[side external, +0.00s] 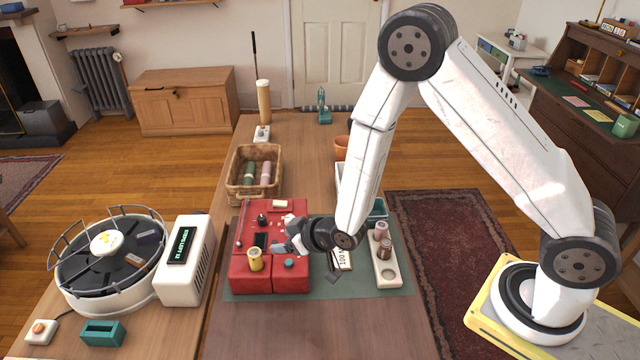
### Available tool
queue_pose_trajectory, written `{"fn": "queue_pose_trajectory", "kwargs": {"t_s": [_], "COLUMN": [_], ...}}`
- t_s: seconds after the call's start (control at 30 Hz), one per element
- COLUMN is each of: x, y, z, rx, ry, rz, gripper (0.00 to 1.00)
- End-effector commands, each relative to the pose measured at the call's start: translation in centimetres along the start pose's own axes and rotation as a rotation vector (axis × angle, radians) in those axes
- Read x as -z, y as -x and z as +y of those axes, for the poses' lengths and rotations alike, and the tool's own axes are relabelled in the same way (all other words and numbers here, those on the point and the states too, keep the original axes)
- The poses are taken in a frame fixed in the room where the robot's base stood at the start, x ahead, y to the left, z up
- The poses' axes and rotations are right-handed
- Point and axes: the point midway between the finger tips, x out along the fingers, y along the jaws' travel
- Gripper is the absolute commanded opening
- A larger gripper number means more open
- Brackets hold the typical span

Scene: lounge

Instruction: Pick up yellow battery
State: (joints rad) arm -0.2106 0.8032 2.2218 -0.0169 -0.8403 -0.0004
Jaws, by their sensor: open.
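The yellow battery (255,260) is a short yellow cylinder that stands upright on the front left part of the red block (290,281). My gripper (282,236) is open and empty just above the red block. It is a little behind and to the right of the yellow battery in the picture, apart from it. My arm comes in from the right, and the gripper's wrist hides part of the block's right side.
A white holder (391,274) with pink and brown cylinders stands right of the block. A wicker basket (233,185) with green and pink cylinders lies behind. A round dark carousel (85,270) and a white display box (186,262) stand left. The front tabletop is clear.

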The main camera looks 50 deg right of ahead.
Motion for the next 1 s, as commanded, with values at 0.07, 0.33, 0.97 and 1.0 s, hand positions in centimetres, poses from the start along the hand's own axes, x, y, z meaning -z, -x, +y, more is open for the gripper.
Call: {"fn": "queue_pose_trajectory", "kwargs": {"t_s": [0.07,0.33,0.97,1.0], "x": [-0.8,-2.2,-2.1,-2.0], "y": [-1.1,-2.8,-4.7,-4.9], "z": [-0.8,-2.8,-3.2,-3.2], "rx": [0.016,0.054,0.061,0.061], "ry": [0.01,0.029,0.031,0.031], "rz": [0.047,0.188,0.222,0.222], "gripper": [0.66,0.66,0.66,0.66]}}
